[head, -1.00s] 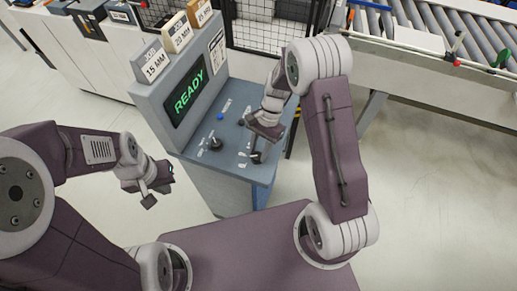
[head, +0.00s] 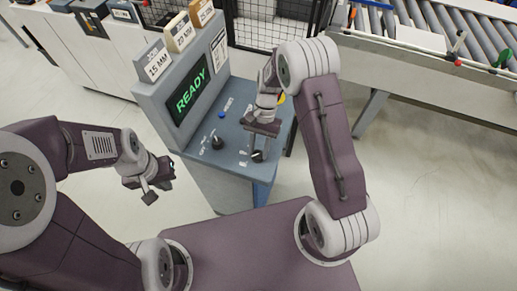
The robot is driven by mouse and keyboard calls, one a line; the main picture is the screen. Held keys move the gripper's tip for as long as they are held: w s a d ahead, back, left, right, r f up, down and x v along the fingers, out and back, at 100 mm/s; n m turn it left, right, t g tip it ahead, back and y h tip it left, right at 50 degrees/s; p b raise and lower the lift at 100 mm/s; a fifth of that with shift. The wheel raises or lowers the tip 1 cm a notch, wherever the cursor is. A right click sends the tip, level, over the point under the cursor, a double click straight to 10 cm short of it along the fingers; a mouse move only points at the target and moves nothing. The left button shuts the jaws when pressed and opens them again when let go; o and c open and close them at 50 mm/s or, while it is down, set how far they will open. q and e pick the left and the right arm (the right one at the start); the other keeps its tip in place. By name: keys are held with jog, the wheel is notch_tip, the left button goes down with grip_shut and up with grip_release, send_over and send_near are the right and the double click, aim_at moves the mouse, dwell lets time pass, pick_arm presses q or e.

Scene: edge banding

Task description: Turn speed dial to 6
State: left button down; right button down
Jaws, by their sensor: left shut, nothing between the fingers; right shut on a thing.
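The grey control console (head: 232,172) stands ahead of me, with a lit screen (head: 189,95) reading READY. Its sloping panel has two black dials: one at the left (head: 217,143) and one at the front right (head: 257,156). The printing around them is too small to read, so I cannot tell the pointer settings. My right gripper (head: 259,149) reaches down from above and is shut on the front-right dial, partly hiding it. My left gripper (head: 160,188) is shut and empty, left of the console and apart from it.
A blue button (head: 222,115) sits farther back on the panel. Job blocks, including one marked 15 MM (head: 154,67), stand along the console top. A roller conveyor (head: 440,65) is at the upper right. A black mesh fence (head: 262,30) is behind the console.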

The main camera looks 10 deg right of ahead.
jog(key=shift+w, duration=0.1)
jog(key=c, duration=1)
grip_release()
jog(key=shift+o, duration=0.2)
jog(key=b+v, duration=0.2)
jog(key=v, duration=0.7)
jog(key=shift+d, duration=0.1)
